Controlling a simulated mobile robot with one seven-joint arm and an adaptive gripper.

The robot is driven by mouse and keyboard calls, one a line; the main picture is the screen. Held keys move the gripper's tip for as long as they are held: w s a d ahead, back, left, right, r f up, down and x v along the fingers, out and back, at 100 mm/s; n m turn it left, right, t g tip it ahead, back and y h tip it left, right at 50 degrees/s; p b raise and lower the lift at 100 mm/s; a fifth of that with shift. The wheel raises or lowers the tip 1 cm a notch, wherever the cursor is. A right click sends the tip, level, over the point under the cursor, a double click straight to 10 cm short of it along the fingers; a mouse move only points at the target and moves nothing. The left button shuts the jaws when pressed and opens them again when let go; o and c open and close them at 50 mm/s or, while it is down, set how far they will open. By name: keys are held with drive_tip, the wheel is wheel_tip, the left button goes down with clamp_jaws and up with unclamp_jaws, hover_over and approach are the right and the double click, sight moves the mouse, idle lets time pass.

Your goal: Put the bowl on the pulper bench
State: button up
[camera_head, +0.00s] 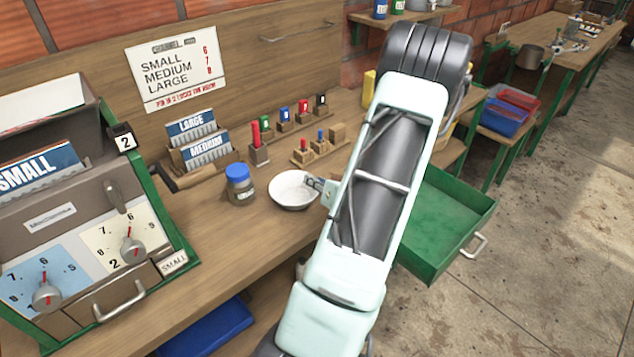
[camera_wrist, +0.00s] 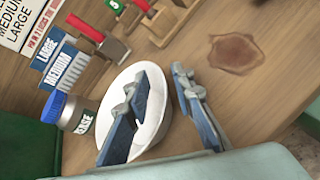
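A white round bowl (camera_head: 290,190) stands upright on a wooden bench (camera_head: 235,265); it also shows in the wrist view (camera_wrist: 152,125). My gripper (camera_head: 316,184) is at the bowl's right rim. In the wrist view, my gripper (camera_wrist: 160,74) is open, one finger over the bowl's inside and the other just outside the rim. The rim lies between the fingers; I cannot tell whether they touch it. My arm hides part of the bench to the right of the bowl. No label shows which bench is the pulper bench.
A blue-lidded jar (camera_head: 240,185) stands left of the bowl. Behind are wooden blocks with coloured pieces (camera_head: 300,118) and card holders (camera_head: 200,140). A dial machine (camera_head: 95,230) is at left. A green drawer (camera_head: 445,220) stands open at right. Another bench (camera_head: 545,35) is far right.

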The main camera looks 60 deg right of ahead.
drive_tip(key=shift+r, duration=0.1)
drive_tip(key=v, duration=1.2)
drive_tip(key=shift+w+a, duration=0.1)
